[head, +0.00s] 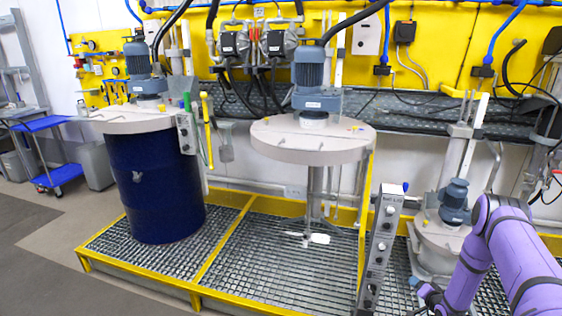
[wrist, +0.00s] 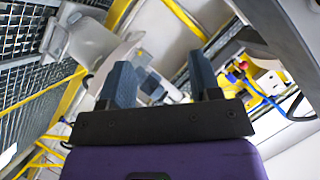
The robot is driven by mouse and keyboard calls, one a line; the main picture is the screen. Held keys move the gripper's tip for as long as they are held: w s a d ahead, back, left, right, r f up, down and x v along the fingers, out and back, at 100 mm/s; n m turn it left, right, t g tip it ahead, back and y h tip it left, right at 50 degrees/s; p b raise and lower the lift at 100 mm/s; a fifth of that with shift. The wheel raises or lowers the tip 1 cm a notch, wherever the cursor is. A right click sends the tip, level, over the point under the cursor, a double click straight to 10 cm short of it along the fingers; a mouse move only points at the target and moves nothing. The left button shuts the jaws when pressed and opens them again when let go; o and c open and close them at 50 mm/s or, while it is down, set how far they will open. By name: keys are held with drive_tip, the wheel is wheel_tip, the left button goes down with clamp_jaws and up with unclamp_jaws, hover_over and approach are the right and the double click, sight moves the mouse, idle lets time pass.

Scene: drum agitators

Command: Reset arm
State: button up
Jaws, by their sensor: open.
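My purple arm (head: 510,250) reaches in from the lower right of the head view. My gripper (head: 420,288) is at its end, small and partly hidden, low in front of the grating near the right-hand agitator. In the wrist view my gripper (wrist: 163,85) shows two dark blue-grey fingers standing apart with nothing between them. The right-hand agitator (head: 440,240), with a grey motor on a small pale lid, stands just behind the arm. I see no contact between the gripper and anything.
A dark blue drum (head: 155,185) stands under the left agitator. The middle agitator lid (head: 312,140) hangs over open grating with its paddle exposed. A grey control post (head: 380,250) stands left of my gripper. A yellow frame edges the grating (head: 270,270). Grey floor lies front left.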

drive_tip(key=w+r+n+g+h, duration=0.1)
drive_tip(key=w+r, duration=0.3)
drive_tip(key=r, duration=0.8)
drive_tip(key=w+r+n+g+h, duration=0.1)
drive_tip(key=w+r, duration=0.3)
drive_tip(key=r, duration=0.8)
drive_tip(key=s+a+r+n+g, duration=0.1)
drive_tip(key=s+a+r, duration=0.15)
drive_tip(key=r, duration=0.55)
drive_tip(key=s+a+r, duration=0.2)
drive_tip(key=a+r, duration=0.1)
drive_tip(key=r, duration=0.5)
drive_tip(key=s+a+r+n+g, duration=0.1)
drive_tip(key=s+a+r, duration=0.1)
drive_tip(key=r, duration=0.7)
drive_tip(key=s+a+r+n+g, duration=0.1)
drive_tip(key=s+a+r, duration=0.3)
drive_tip(key=s+r, duration=0.4)
drive_tip(key=s+a+r+g, duration=0.1)
drive_tip(key=s+a+r, duration=0.5)
drive_tip(key=s, duration=0.4)
drive_tip(key=s+a+r+n+g, duration=0.1)
drive_tip(key=s+a, duration=0.2)
drive_tip(key=s, duration=0.9)
drive_tip(key=s+a+r+n+g+y, duration=0.1)
drive_tip(key=s+a+r+n, duration=0.1)
drive_tip(key=s, duration=1.1)
drive_tip(key=shift+s+a+r+g, duration=0.2)
drive_tip(key=shift+s+a+g, duration=0.1)
drive_tip(key=shift+a, duration=0.2)
